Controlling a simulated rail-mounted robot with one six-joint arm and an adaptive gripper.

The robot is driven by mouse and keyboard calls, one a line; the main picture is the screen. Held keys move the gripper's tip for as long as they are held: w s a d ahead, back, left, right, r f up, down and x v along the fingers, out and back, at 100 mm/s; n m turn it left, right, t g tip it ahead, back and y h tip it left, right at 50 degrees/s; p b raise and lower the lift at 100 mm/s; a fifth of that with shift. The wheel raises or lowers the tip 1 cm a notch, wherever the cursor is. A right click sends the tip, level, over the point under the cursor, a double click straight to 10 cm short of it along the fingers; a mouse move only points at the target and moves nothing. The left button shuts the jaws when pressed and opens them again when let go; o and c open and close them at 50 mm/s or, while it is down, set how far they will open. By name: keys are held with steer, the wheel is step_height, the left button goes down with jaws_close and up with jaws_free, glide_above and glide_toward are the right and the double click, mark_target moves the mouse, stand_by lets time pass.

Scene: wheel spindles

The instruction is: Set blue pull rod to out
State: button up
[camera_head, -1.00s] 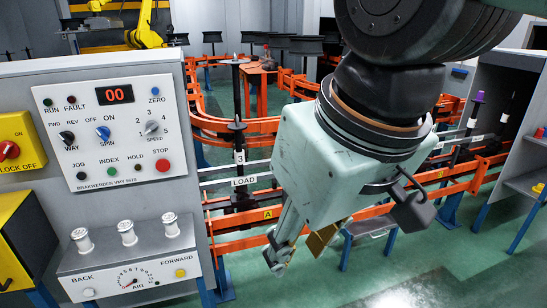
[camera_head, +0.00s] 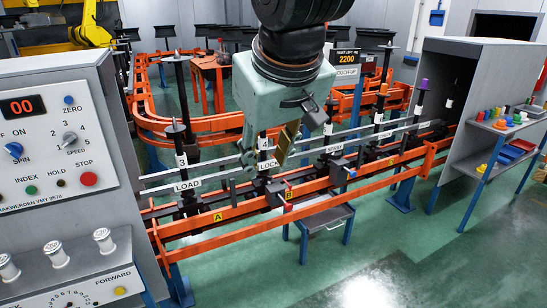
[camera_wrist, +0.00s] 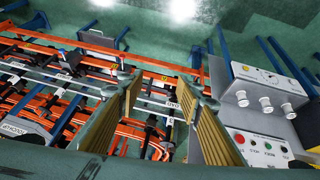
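A small blue knob (camera_head: 351,173), likely the blue pull rod's end, shows at the orange rail right of my gripper in the head view. It is too small to tell whether the rod is in or out. The gripper is apart from the blue knob.
A red knob (camera_head: 287,208) sits at the rail near the yellow B tag. Orange rails (camera_head: 220,222) carry black spindles. The control panel (camera_head: 50,150) stands left; a grey cabinet (camera_head: 465,75) and shelf with coloured parts (camera_head: 500,124) stand right.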

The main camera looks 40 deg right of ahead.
steer(key=w+d+t+h+p, duration=0.2)
steer(key=w+d, duration=1.9)
steer(key=d, duration=0.2)
steer(key=w+d+f+p, duration=0.1)
steer(key=w+d+f, duration=0.2)
steer(key=d, duration=0.5)
steer(key=w+d+f+t+h, duration=0.1)
steer(key=w+d+f, duration=0.1)
steer(key=w+d, duration=0.35)
steer(key=w+d+f+p, duration=0.1)
steer(key=w+d+f, duration=0.15)
steer(key=d, duration=0.65)
steer(key=s+d+f+t+p, duration=0.2)
steer(key=d+f, duration=1.4)
steer(key=d, duration=0.2)
steer(key=s+d+f+t+y, duration=0.1)
steer(key=s+d+f, duration=0.1)
steer(key=s+f, duration=0.2)
steer(key=s+d+f+t+y, duration=0.1)
steer(key=s+d+f, duration=0.2)
steer(key=f, duration=0.5)
steer(key=s+d+f+t+p, duration=0.1)
steer(key=s+d+f, duration=0.2)
steer(key=s+f, duration=0.2)
steer(key=shift+s+d+f+m+y, duration=0.15)
steer(key=shift+s+f+m+y, duration=0.2)
steer(key=shift+f, duration=0.35)
steer(key=shift+w+f, duration=0.1)
steer(key=shift+w, duration=0.15)
